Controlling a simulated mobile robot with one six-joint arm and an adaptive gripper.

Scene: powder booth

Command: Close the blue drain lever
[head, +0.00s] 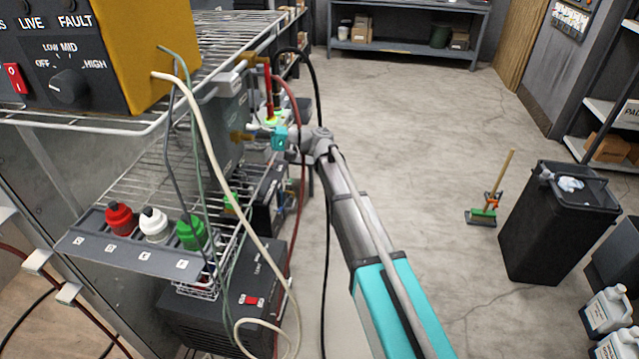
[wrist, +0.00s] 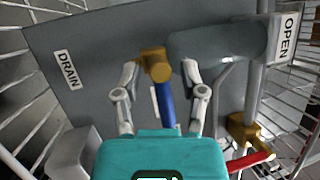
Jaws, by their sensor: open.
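The blue drain lever (wrist: 165,104) shows in the wrist view. It runs from a brass valve body (wrist: 156,64) down the picture toward my teal gripper palm. A DRAIN label (wrist: 68,70) is on the grey panel to its left. My gripper (wrist: 160,74) is open, with one finger on each side of the lever and the brass body. I cannot tell whether either finger touches them. The lower end of the lever is hidden behind the palm. In the head view my gripper (head: 262,131) is beside the grey panel, and I cannot make out the blue lever there.
A red lever (wrist: 250,161) on another brass valve (wrist: 246,132) is at the lower right, near a pipe and an OPEN sign (wrist: 287,38). Wire shelving (head: 130,165) surrounds the panel. Loose cables (head: 222,180) hang in front.

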